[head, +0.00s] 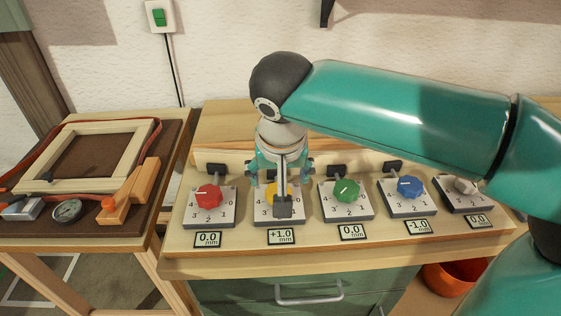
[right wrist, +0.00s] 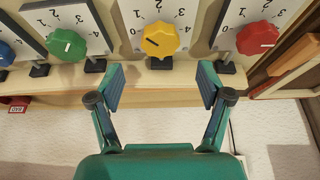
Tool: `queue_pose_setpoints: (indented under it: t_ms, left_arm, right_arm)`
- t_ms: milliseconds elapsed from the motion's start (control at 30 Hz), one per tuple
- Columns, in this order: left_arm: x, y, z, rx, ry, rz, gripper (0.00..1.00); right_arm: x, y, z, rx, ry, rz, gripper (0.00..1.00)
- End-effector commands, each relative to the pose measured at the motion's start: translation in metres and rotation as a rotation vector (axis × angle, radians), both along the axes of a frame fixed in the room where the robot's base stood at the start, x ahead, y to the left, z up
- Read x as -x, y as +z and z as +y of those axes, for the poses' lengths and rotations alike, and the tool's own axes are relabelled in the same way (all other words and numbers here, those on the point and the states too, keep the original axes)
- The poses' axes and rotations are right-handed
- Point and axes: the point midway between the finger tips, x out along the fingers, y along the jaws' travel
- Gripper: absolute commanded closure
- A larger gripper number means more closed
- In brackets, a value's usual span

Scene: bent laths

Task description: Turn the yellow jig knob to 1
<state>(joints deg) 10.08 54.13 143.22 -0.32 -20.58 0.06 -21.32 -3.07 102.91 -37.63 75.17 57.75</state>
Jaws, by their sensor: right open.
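The yellow jig knob (head: 271,196) sits on its white numbered dial plate on the bench, mostly hidden behind my right gripper in the head view. In the right wrist view the yellow knob (right wrist: 160,40) shows whole, with a dark pointer line aimed roughly at the 0. The display (head: 281,237) in front of it reads +1.0 mm. My right gripper (head: 281,172) is open and empty over the knob's plate. In the right wrist view its fingers (right wrist: 161,82) are spread wide, with the knob beyond the tips and between them, apart from both. My left gripper is not in view.
A red knob (head: 209,193) stands left of the yellow one, and a green knob (head: 346,190) and a blue knob (head: 409,187) stand right. A grey-white knob (head: 466,186) is at the far right. A side table (head: 100,225) holds a wooden frame, clamp and gauge.

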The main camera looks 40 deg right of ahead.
Motion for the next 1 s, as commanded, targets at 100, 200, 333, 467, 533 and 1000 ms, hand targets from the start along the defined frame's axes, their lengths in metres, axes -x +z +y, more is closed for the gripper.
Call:
queue_pose_setpoints:
  t_ms: [100, 200, 333, 467, 533, 1000]
  left_arm:
    - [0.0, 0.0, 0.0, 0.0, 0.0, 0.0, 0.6]
    - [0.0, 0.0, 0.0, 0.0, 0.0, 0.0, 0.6]
    - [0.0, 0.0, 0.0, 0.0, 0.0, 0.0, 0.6]
    - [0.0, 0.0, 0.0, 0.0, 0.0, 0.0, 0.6]
    - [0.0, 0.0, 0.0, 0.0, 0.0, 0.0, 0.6]
    - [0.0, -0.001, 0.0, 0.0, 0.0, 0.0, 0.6]
  right_arm:
    - [0.007, 0.021, 0.005, -0.003, 0.003, -0.004, 0.22]
    - [0.012, 0.033, 0.008, -0.001, 0.002, -0.002, 0.22]
    - [0.016, 0.043, 0.01, 0.0, 0.001, 0.0, 0.22]
    - [0.017, 0.045, 0.01, -0.001, 0.0, 0.001, 0.22]
    - [0.017, 0.045, 0.01, -0.001, 0.0, 0.001, 0.22]
    - [0.017, 0.045, 0.01, -0.001, 0.0, 0.001, 0.22]
